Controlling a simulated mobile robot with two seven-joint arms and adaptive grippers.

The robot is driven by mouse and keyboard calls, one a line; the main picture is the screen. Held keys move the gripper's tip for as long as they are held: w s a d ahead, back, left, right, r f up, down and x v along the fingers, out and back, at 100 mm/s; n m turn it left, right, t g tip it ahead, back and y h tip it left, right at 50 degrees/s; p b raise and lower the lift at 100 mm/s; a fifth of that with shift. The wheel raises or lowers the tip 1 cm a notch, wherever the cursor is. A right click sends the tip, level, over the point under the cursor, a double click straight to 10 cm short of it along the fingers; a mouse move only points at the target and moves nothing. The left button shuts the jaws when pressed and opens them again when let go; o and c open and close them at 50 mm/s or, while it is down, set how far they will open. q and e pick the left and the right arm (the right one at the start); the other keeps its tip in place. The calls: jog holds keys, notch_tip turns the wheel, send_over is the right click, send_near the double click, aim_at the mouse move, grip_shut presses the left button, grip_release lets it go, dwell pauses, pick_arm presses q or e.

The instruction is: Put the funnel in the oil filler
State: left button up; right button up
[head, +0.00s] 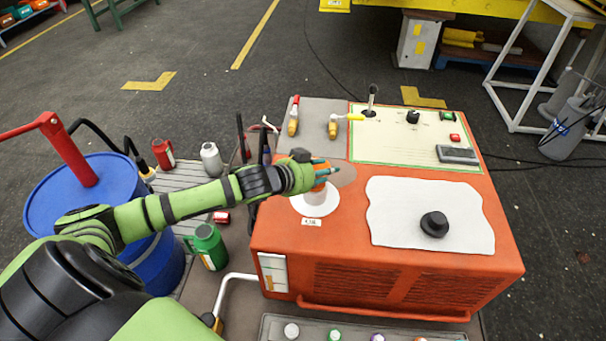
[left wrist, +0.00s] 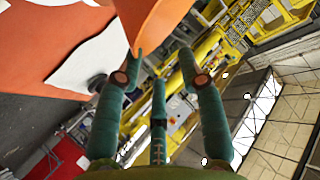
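The orange funnel (head: 321,184) shows in the head view under the fingers of my left gripper (head: 324,167), above a round white patch (head: 314,206) on the orange machine's top. Whether it sits in the oil filler I cannot tell; the filler opening is hidden. In the left wrist view the funnel (left wrist: 163,25) fills the top middle, just beyond the fingertips. The fingers of my left gripper (left wrist: 162,60) are spread, with background showing between them. One fingertip overlaps the funnel's edge; contact is unclear. My right gripper is out of view.
The orange machine (head: 390,285) carries a white sheet (head: 395,225) with a black knob (head: 434,224) and a control panel (head: 400,145). A blue drum (head: 75,190), a green jug (head: 209,246) and a grey can (head: 211,157) stand at left. A tray (head: 262,331) lies in front.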

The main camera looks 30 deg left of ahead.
pick_arm(q)
jog(key=v, duration=1.1)
jog(key=shift+s, duration=0.35)
jog(key=shift+a+r, duration=0.1)
jog(key=shift+a, duration=0.1)
